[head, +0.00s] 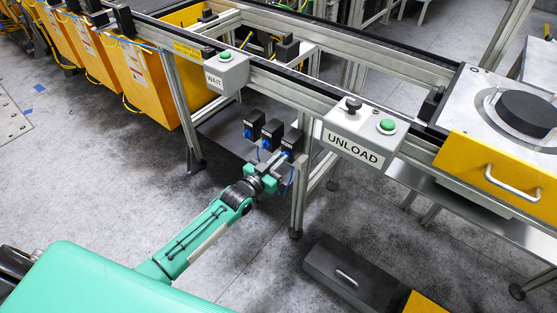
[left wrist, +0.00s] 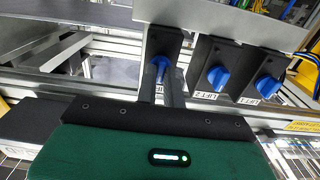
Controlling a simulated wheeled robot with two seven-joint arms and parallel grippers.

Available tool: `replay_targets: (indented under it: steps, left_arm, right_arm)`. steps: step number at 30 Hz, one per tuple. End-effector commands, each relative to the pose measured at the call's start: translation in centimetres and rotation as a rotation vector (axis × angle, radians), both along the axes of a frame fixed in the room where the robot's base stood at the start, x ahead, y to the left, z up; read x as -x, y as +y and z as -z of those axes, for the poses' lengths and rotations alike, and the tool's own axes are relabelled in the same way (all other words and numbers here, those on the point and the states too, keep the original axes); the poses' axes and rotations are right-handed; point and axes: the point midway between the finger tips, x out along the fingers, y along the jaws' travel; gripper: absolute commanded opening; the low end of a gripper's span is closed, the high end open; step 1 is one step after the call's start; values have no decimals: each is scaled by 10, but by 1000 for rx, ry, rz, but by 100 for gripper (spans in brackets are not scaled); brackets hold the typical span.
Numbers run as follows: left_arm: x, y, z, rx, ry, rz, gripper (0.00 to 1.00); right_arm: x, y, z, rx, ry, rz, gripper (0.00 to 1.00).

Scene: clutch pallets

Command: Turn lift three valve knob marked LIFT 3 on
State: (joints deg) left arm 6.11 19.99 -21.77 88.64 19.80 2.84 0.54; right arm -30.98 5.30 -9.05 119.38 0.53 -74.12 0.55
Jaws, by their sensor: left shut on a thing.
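Three black valve boxes with blue knobs hang in a row under the conveyor frame. In the left wrist view, the leftmost valve box (left wrist: 163,42) has its blue knob (left wrist: 161,64) between the fingers of my left gripper (left wrist: 161,84), which is shut on it. That knob stands roughly upright in the picture; its label is hidden. The middle knob (left wrist: 217,77), over a LIFT 2 label, and the right knob (left wrist: 268,88), over a LIFT 1 label, look tilted. In the head view, my left gripper (head: 286,160) is at the rightmost valve box (head: 293,138). My right gripper is not in view.
The UNLOAD button box (head: 362,130) is right of and above the valves; the WAIT box (head: 227,72) is to the left. A frame leg (head: 299,190) stands close to my left gripper. A dark drawer box (head: 345,270) lies low at right. Floor at left is clear.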

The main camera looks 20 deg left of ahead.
Motion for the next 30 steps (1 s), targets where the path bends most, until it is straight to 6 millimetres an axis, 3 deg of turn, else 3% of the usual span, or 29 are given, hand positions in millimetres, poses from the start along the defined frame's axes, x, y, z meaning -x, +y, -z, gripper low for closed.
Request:
replay_targets:
  steps: [7, 11, 30]
  left_arm:
    - [0, 0, -1, -80, -28, 0, 0]
    - [0, -1, -2, -165, -59, 0, 0]
    - [1, -2, 1, -728, -265, 0, 0]
  right_arm:
    - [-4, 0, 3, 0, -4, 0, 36]
    - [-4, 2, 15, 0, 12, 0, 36]
    - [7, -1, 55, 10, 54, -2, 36]
